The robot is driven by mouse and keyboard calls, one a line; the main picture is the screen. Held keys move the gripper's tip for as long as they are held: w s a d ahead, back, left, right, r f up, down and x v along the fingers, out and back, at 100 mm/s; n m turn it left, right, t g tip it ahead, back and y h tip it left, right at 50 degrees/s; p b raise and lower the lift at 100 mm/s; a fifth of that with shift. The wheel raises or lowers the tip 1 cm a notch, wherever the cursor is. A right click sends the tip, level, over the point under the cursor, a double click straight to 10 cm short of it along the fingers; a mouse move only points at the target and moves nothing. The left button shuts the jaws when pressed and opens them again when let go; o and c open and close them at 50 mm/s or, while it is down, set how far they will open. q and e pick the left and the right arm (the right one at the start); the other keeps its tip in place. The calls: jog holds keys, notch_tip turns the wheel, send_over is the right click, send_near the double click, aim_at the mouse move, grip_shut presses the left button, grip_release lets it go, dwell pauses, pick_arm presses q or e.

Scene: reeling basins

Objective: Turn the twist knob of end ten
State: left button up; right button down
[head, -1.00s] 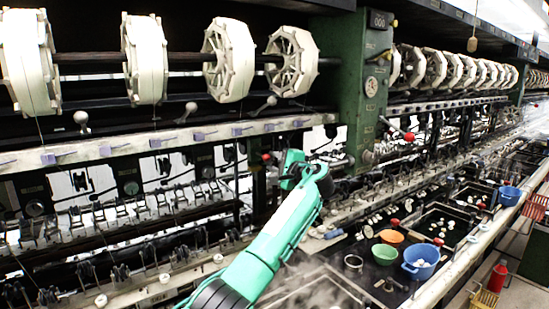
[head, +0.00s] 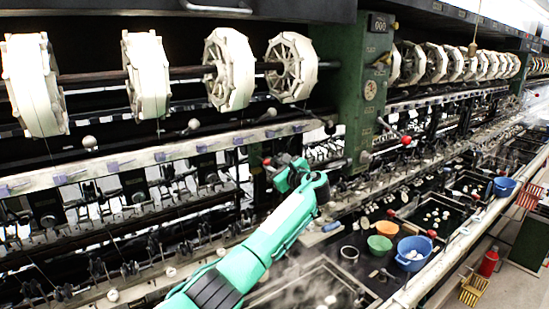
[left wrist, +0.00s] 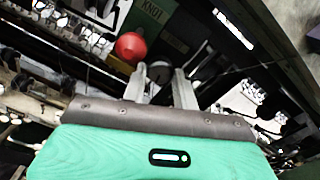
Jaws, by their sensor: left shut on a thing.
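My left gripper (head: 281,168) is at the machine front, left of the green post, at the end of my green arm. In the left wrist view its two grey fingers (left wrist: 160,80) stand either side of a small dark round knob (left wrist: 160,71) and are shut on it. The knob is hidden behind the gripper in the head view, and I cannot read an end number. My right gripper is not in view.
Large white reels (head: 228,70) hang above. The green post (head: 352,95) stands right of the gripper, with a red-ball lever (head: 405,140) beyond it. Below right are an orange bowl (head: 387,228), a green bowl (head: 379,245), a blue basin (head: 414,253) and water troughs.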

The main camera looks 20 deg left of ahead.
pick_arm(q)
jog(key=shift+m+p, duration=0.85)
jog(key=shift+m, duration=0.15)
jog(key=shift+f, duration=0.1)
jog(key=o, duration=1)
jog(key=shift+d, duration=0.15)
